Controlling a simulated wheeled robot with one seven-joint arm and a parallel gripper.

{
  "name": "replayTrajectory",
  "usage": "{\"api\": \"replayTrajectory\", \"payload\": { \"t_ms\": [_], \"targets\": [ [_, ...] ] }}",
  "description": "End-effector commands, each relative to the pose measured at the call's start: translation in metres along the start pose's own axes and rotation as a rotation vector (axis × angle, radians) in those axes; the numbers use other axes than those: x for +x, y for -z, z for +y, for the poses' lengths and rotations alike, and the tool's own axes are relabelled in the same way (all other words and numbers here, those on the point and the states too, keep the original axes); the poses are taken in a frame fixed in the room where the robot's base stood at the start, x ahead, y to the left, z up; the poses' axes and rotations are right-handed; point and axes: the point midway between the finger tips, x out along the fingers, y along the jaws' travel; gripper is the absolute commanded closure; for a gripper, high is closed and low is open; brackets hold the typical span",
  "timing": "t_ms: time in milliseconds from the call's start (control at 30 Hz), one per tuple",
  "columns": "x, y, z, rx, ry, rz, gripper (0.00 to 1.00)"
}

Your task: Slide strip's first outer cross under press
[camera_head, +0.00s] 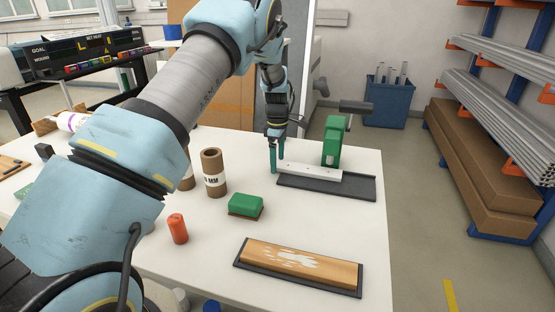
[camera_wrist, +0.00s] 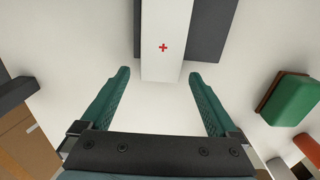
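The white strip (camera_head: 308,171) lies along the dark base plate (camera_head: 340,190) of the green press (camera_head: 333,142), its left end sticking out past the plate. In the wrist view the strip (camera_wrist: 165,65) shows one red cross (camera_wrist: 164,47) near its close end; its far part runs out of frame. My gripper (camera_head: 277,159) points down at the strip's left end. In the wrist view my gripper (camera_wrist: 159,73) is open, the strip's end between the fingertips in the picture with a gap on each side. I cannot tell the finger height exactly. The strip under the press head is hidden.
A green block with a brown underside (camera_head: 246,206), cardboard tubes (camera_head: 214,175), an orange cylinder (camera_head: 178,229) and a wooden board on a dark base (camera_head: 300,262) stand on the white table (camera_head: 225,250). The press's dark handle (camera_head: 356,107) sticks out to the right.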

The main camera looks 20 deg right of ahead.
Motion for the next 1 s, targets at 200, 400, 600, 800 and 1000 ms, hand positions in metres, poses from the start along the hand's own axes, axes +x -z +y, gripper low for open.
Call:
{"api": "replayTrajectory", "payload": {
  "t_ms": [200,400,600,800,1000],
  "targets": [
    [0.000,0.000,0.000,0.000,0.000,0.000,0.03],
    [-0.013,0.000,0.001,0.000,-0.003,0.000,0.03],
    [-0.050,-0.001,0.001,0.001,-0.005,-0.001,0.03],
    [-0.087,0.000,0.001,0.001,-0.004,0.000,0.03],
    [-0.105,0.000,0.000,0.001,-0.001,0.000,0.03]
  ]
}}
